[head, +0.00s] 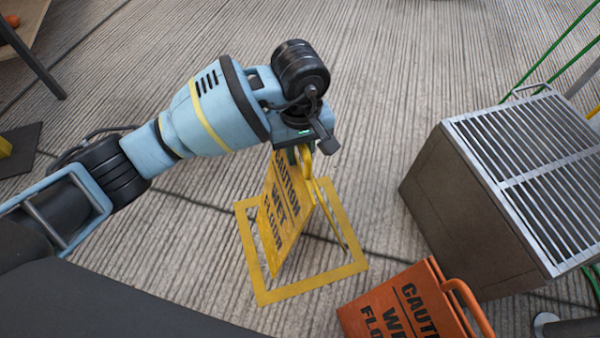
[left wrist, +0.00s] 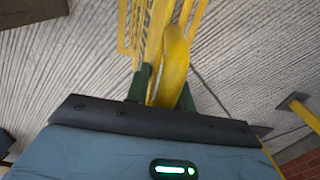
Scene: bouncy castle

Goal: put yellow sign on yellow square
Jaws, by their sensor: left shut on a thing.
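The yellow caution wet floor sign (head: 283,214) hangs upright from my left gripper (head: 304,152) in the head view. The gripper is shut on the sign's top handle, which also shows between the fingers in the left wrist view (left wrist: 174,62). The yellow square (head: 353,269) is an outline on the floor, and the sign appears inside or over it. I cannot tell whether the sign's feet touch the floor. My right gripper is not in view.
An orange caution sign (head: 400,305) stands just right of the square's near corner. A brown box with a metal grille top (head: 470,215) stands at the right. Green hoses or cables (head: 560,42) run at the upper right. Floor behind the square is clear.

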